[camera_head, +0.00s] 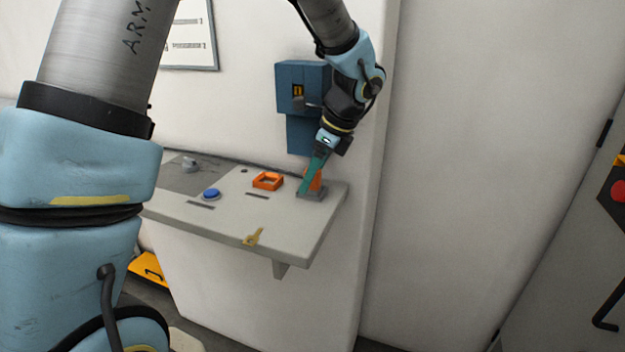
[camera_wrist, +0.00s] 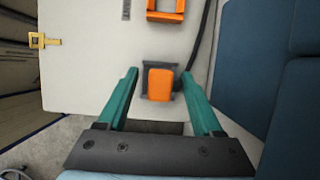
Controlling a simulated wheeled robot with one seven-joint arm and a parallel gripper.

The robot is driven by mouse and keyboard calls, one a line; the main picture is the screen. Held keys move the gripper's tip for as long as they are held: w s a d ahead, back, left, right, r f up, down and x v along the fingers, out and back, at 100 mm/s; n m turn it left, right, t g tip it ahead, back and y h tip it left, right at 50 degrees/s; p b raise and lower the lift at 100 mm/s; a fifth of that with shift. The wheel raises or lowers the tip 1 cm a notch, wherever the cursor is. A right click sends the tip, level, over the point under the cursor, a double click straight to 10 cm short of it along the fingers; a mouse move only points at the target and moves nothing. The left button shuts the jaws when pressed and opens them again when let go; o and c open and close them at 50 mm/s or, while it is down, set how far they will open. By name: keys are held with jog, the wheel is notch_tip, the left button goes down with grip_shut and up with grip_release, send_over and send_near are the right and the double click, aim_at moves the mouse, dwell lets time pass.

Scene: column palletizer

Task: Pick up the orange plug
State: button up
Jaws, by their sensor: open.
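The orange plug (camera_wrist: 159,84) sits in a dark grey holder (camera_wrist: 146,66) near the end of the grey shelf. In the head view the plug (camera_head: 316,180) is partly hidden behind my gripper's green fingers. The holder also shows there as a grey block (camera_head: 311,196). My gripper (camera_wrist: 162,85) is open, with one green finger on each side of the plug. In the wrist view there are gaps between the fingers and the plug. Whether a finger touches it cannot be told from the head view.
On the shelf (camera_head: 285,228) are an orange square frame (camera_head: 267,181), a blue button (camera_head: 211,194) and a yellow key (camera_head: 254,237). A blue box (camera_head: 291,88) is on the wall behind my gripper. A dark cable (camera_wrist: 198,45) runs beside the holder.

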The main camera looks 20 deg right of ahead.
grip_shut()
dwell(0.5)
